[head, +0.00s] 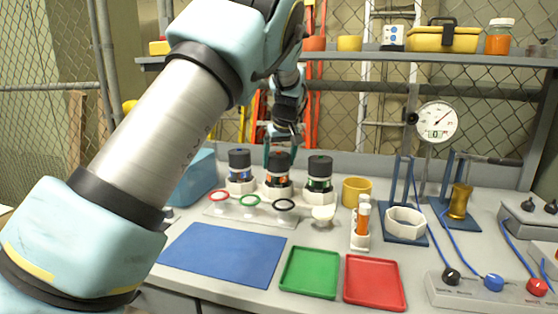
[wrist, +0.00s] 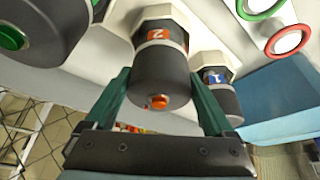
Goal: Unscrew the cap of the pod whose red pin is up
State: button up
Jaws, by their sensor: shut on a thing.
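The middle pod (head: 278,184), with an orange label, stands in a white base. In the wrist view this pod (wrist: 162,35) shows the number 2, and its dark cap (wrist: 160,78) has a red-orange pin at the centre of its top. My gripper (head: 279,155) is over it; in the wrist view my gripper (wrist: 160,100) has its two green fingers on either side of the cap, shut on it. The left pod (head: 240,172), labelled 1 in blue, also shows in the wrist view (wrist: 216,76). The right pod (head: 319,173) has a green band.
A clear rack (head: 250,213) with red, green and black rings stands in front of the pods. A blue bin (head: 193,178) is at the left. A blue mat (head: 222,254), green tray (head: 309,272) and red tray (head: 374,282) lie in front. A yellow cup (head: 356,190) is at the right.

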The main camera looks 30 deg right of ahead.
jog(key=shift+r+n+y+p, duration=0.1)
jog(key=shift+n+y+p, duration=0.6)
jog(key=shift+n+p, duration=1.15)
jog(key=shift+a+n+y+p, duration=0.1)
jog(key=shift+n+y+p, duration=0.6)
jog(key=shift+n+p, duration=1.2)
jog(key=shift+a+n+p, duration=0.1)
jog(key=shift+n+p, duration=0.25)
jog(key=shift+p, duration=0.45)
jog(key=shift+n+g+y+p, duration=0.45)
jog(key=shift+n+p, duration=0.55)
jog(key=shift+n, duration=0.2)
jog(key=shift+n+g+y+p, duration=0.45)
jog(key=shift+n+p, duration=0.55)
jog(key=shift+n, duration=0.2)
jog(key=shift+o, duration=0.2)
jog(key=n, duration=0.1)
jog(key=n+g+p, duration=0.1)
jog(key=shift+f+n+y, duration=0.2)
jog(key=shift+n+y, duration=0.1)
jog(key=shift+n, duration=0.1)
jog(key=shift+s+f+n+g+p, duration=0.15)
jog(key=shift+n+g+p, duration=0.2)
jog(key=shift+n, duration=0.35)
jog(key=o, duration=0.9)
jog(key=shift+o, duration=0.2)
